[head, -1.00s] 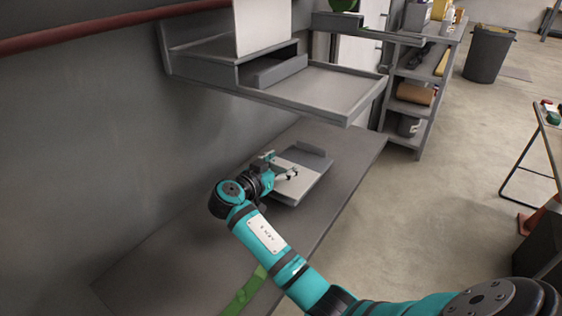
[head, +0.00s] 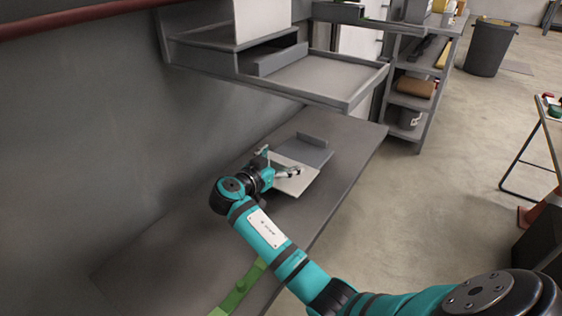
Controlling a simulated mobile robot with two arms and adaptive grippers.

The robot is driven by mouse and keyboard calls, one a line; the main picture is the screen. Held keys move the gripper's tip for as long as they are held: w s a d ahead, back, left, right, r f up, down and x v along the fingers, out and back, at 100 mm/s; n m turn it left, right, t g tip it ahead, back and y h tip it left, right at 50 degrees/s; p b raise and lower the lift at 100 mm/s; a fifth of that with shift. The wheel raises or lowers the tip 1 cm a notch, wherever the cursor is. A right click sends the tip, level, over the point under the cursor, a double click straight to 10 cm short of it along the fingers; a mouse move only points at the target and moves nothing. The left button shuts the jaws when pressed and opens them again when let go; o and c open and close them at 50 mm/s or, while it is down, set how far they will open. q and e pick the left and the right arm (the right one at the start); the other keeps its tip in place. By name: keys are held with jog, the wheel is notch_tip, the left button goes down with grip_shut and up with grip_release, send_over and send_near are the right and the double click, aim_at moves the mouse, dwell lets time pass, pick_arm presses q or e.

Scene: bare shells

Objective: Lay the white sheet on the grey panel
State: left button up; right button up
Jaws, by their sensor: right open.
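The white sheet (head: 296,184) lies low over the near end of the grey panel (head: 310,154) on the long grey bench. The panel has a raised lip along its far edge, and its far part is bare. The sheet covers the near part and seems to reach the panel's near edge; whether it overhangs I cannot tell. My right gripper (head: 281,168) is open at the sheet's left side, with one finger over the sheet. Whether it touches the sheet is unclear. My left gripper is not in view.
A grey shelf tray (head: 320,82) juts out above the far part of the bench (head: 185,245), with a white upright box (head: 262,20) behind it. A green strip (head: 238,292) lies near the front. The bench's near-left part is clear.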

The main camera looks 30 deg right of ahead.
jog(key=shift+a, duration=0.1)
jog(key=v, duration=1.2)
